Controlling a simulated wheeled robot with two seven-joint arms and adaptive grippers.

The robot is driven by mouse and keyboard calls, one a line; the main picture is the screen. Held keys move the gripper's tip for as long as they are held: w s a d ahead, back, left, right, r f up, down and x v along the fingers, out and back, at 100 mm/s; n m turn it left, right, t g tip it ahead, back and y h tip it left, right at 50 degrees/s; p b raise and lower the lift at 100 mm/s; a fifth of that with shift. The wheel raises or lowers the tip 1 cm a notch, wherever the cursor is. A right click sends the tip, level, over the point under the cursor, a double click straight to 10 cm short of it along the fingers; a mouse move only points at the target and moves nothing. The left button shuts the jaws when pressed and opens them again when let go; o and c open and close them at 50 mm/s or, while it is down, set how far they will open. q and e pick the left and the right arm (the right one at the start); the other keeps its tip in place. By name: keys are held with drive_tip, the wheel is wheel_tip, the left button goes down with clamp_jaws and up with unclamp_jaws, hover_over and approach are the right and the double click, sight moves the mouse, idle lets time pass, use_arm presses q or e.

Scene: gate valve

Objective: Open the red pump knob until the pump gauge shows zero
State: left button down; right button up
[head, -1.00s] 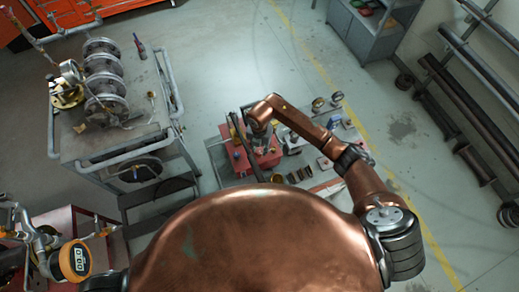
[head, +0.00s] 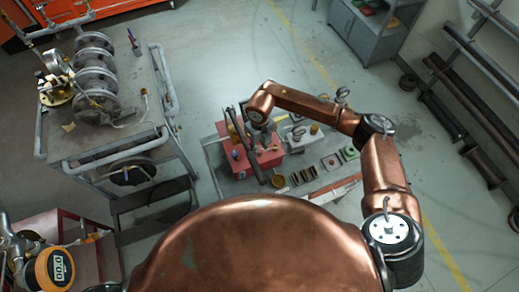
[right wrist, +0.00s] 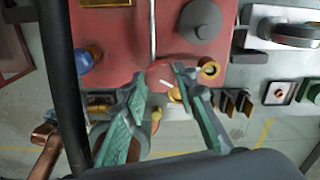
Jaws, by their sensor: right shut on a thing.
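The red pump (head: 268,158) stands on a grey plate on the floor, and its red top fills the upper part of the right wrist view (right wrist: 120,35). The small round red knob (right wrist: 160,75) is at the pump's edge. My right gripper (head: 262,140) is at the pump. In the right wrist view its green-padded fingers (right wrist: 165,82) are shut on the knob from both sides. In the head view the knob is hidden by my gripper. I cannot clearly identify the pump gauge. My left gripper is not in view.
A dark bar (right wrist: 62,80) runs close beside my right gripper. An orange digital gauge (head: 50,270) is at lower left, its digits too small to read surely. A grey cart (head: 110,143) with flanged valve parts stands at left. Floor is free beyond the pump.

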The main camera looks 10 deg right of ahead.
sight(260, 148)
drive_tip(key=n+b, duration=0.3)
drive_tip(key=shift+d+f+n, duration=0.1)
drive_tip(key=shift+f+n, duration=0.1)
drive_tip(key=shift+n, duration=0.1)
drive_tip(key=shift+r+n+b, duration=0.2)
drive_tip(key=shift+n+b, duration=1.3)
drive_tip(key=shift+b, duration=0.05)
drive_tip(key=o, duration=1.1)
drive_tip(key=shift+o, duration=0.3)
wheel_tip(260, 148, up, 12)
